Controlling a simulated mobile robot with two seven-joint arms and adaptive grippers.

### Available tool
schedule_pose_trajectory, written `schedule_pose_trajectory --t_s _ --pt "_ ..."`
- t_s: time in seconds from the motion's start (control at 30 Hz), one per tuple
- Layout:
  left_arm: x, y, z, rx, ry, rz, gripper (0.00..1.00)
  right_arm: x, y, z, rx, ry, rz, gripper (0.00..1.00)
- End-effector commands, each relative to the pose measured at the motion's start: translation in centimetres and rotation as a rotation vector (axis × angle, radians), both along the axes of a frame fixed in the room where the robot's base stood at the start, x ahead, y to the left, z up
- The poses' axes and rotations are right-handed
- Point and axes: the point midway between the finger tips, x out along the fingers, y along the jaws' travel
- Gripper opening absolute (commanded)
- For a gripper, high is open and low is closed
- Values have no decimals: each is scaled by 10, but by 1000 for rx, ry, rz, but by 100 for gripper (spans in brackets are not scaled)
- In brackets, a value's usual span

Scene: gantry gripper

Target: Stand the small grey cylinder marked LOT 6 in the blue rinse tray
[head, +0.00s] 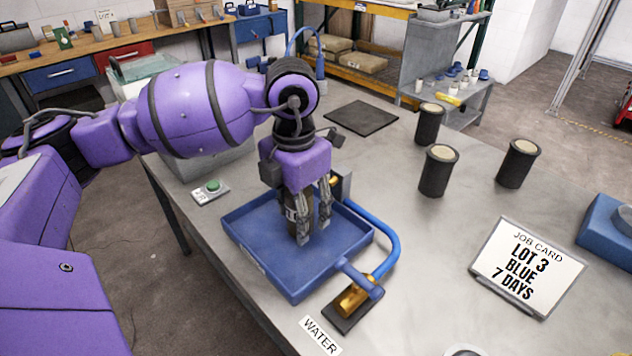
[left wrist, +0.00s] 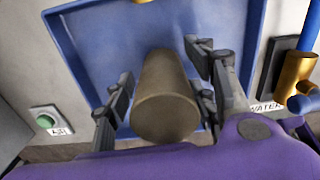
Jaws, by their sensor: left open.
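The small grey cylinder (head: 291,218) is in the blue rinse tray (head: 262,270), mostly hidden behind my left gripper's fingers in the head view. My right gripper is not in view.
Dark cylinders with pale tops (head: 438,170) stand on the grey bench to the right. A job card (head: 526,267) reads LOT 3, BLUE, 7 DAYS. A blue pipe with a brass valve (head: 352,299) runs along the tray's right side. A green button (head: 212,187) sits left of it.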

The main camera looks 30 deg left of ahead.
Motion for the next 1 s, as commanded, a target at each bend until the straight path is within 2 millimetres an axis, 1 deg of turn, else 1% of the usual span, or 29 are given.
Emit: schedule_pose_trajectory --t_s 0.03,0.17,0.4,0.5,0.6,0.7,0.8,1.0 --pt "1 0 6 -1 -3 0 52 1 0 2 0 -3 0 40" --pt "1 0 24 0 -4 1 52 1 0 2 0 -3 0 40" --pt "2 0 78 -2 -6 0 52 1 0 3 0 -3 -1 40" --pt "1 0 97 -2 -6 -1 52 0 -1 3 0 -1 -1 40" --pt "1 0 111 -1 -5 0 52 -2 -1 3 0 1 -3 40" --pt "1 0 119 -1 -3 0 52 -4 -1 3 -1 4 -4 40" --pt "1 0 122 -1 -2 0 52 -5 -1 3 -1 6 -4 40" --pt "0 0 122 0 -1 0 52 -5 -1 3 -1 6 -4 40"
